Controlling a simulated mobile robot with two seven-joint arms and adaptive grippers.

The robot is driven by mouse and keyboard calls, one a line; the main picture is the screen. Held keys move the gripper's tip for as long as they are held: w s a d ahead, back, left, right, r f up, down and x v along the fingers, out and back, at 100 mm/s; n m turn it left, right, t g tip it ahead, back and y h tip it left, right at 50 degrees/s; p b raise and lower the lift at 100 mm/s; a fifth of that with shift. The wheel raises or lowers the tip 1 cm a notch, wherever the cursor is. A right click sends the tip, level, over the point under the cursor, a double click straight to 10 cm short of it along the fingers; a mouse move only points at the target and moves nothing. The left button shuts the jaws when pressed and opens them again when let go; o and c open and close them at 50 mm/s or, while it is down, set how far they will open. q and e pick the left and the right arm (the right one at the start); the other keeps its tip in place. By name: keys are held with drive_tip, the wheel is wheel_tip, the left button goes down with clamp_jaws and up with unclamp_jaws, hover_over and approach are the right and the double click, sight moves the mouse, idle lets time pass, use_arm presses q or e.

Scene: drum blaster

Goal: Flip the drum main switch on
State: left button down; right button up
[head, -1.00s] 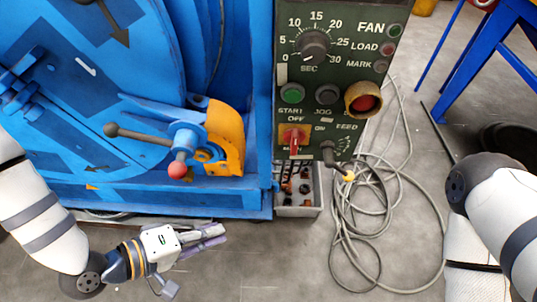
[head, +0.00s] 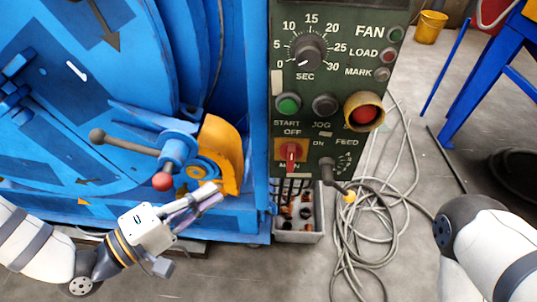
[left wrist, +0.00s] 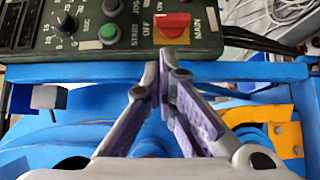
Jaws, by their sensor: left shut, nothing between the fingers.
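The drum's main switch (head: 290,154) is a red handle on an orange-yellow plate, low on the dark green control panel (head: 345,105). In the head view its handle stands upright, in line with the OFF label above; ON is to its right. The switch also shows at the top of the left wrist view (left wrist: 172,24). My left gripper (head: 213,194) is shut and empty, below and left of the switch and apart from it. Its fingertips show in the left wrist view (left wrist: 158,75). My right arm is at the right edge; its gripper is out of view.
A green button (head: 288,104), a dark jog button (head: 325,104) and a yellow-ringed red button (head: 363,111) sit above the switch. A blue drum machine (head: 100,100) with a red-tipped lever (head: 161,181) stands left. A grey bin (head: 300,236) and coiled cables (head: 370,225) lie below.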

sight(291, 158)
use_arm(q)
drive_tip(key=b+x, duration=0.1)
drive_tip(key=x, duration=1.4)
use_arm(e)
drive_tip(key=shift+s+f, duration=0.2)
drive_tip(key=shift+f, duration=0.35)
drive_tip(key=shift+r, duration=0.1)
use_arm(q)
drive_tip(key=shift+d+r+p, duration=0.1)
drive_tip(key=shift+r+p, duration=0.15)
drive_tip(key=shift+p, duration=0.15)
drive_tip(key=shift+m, duration=0.3)
use_arm(e)
drive_tip(key=shift+w+r, duration=0.2)
drive_tip(key=shift+r, duration=0.3)
use_arm(q)
drive_tip(key=shift+p, duration=0.35)
use_arm(e)
drive_tip(key=shift+r, duration=0.1)
